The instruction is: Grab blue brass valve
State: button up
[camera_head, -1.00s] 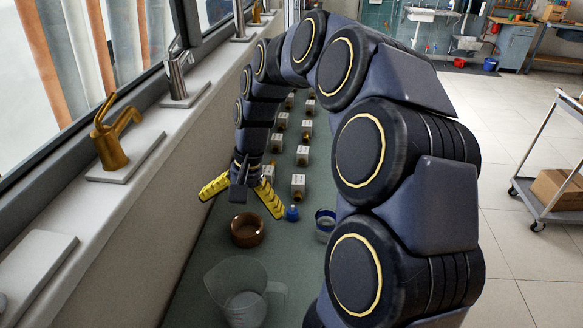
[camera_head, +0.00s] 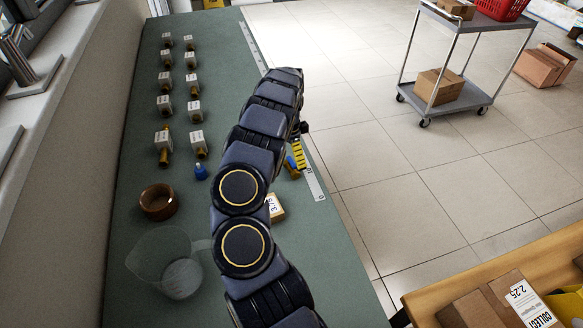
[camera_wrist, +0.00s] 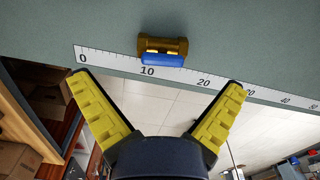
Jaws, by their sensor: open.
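The blue brass valve (camera_wrist: 175,46) lies at the table edge beside the ruler in the wrist view, its blue handle facing my gripper. My gripper (camera_wrist: 159,82) is open and empty, its yellow fingers spread wide below the valve and apart from it. In the head view, the valve (camera_head: 290,167) shows as a small brass and blue shape right of my arm, partly hidden. One yellow finger (camera_head: 298,152) shows next to it; the rest of my gripper is hidden by my arm.
A ruler (camera_head: 316,184) runs along the right edge of the green table (camera_head: 120,225). A cart (camera_head: 455,101) stands on the floor beyond.

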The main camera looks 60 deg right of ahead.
aim_at(292, 161)
jog(key=f, duration=0.6)
jog(key=shift+d, duration=0.2)
jog(key=c, duration=1.2)
